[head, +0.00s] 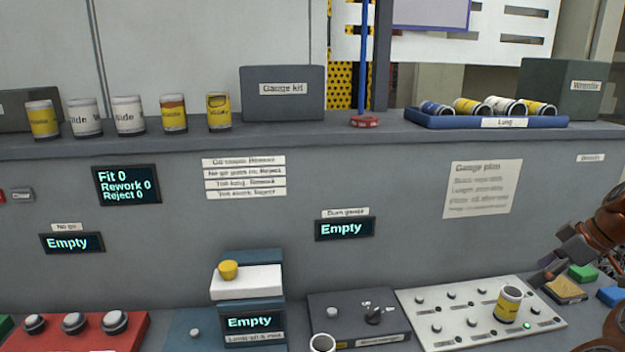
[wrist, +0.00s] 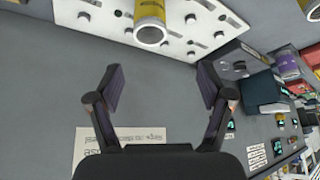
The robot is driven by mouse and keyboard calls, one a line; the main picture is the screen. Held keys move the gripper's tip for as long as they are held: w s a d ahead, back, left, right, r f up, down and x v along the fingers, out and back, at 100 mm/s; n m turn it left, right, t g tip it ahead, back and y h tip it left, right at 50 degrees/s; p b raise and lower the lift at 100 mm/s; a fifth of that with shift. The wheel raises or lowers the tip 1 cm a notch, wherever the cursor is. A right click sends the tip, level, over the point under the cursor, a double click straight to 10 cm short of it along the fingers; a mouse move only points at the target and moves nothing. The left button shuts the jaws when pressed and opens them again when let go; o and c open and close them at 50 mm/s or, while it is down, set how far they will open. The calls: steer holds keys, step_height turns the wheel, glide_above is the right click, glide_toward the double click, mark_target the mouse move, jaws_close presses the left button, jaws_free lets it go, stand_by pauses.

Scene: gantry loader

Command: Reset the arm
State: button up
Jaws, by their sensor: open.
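My arm shows at the right edge of the head view, with my gripper (head: 553,266) partly in view beside the right end of the white peg board (head: 420,307). In the wrist view my gripper (wrist: 160,84) is open, its two dark fingers wide apart with nothing between them. A yellow and white sleeve (head: 508,304) stands upright on the peg board. It also shows in the wrist view (wrist: 150,14), beyond the fingertips and apart from them.
A blue tray (head: 430,120) holding several sleeves sits on the shelf, with more sleeves standing at left. A dark gauge block (head: 375,340), a display stand (head: 252,312) and a red board (head: 135,335) with knobs stand left of the peg board. Coloured blocks (head: 582,272) lie at far right.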

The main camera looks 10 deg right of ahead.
steer(key=w+a+r+g+p, duration=0.1)
steer(key=a+r, duration=0.1)
steer(key=a, duration=0.7)
steer(key=w+a+r+g, duration=0.1)
steer(key=a+r, duration=0.1)
steer(key=a, duration=0.6)
steer(key=s+a+g+p, duration=0.1)
steer(key=s+a, duration=0.2)
steer(key=a, duration=0.4)
steer(key=s+a+g, duration=0.1)
steer(key=s+a, duration=0.2)
steer(key=a, duration=0.4)
steer(key=s+a+f+m+g+h+p, duration=0.1)
steer(key=s+a+f+m, duration=0.2)
steer(key=s, duration=0.8)
steer(key=s+a+f+m+g+h+p, duration=0.1)
steer(key=s+a+f+m+h, duration=0.1)
steer(key=s+f, duration=0.4)
steer(key=s+a+m, duration=0.1)
steer(key=s+a, duration=0.1)
steer(key=s, duration=0.3)
steer(key=shift+a+g, duration=0.3)
steer(key=shift+g, duration=0.1)
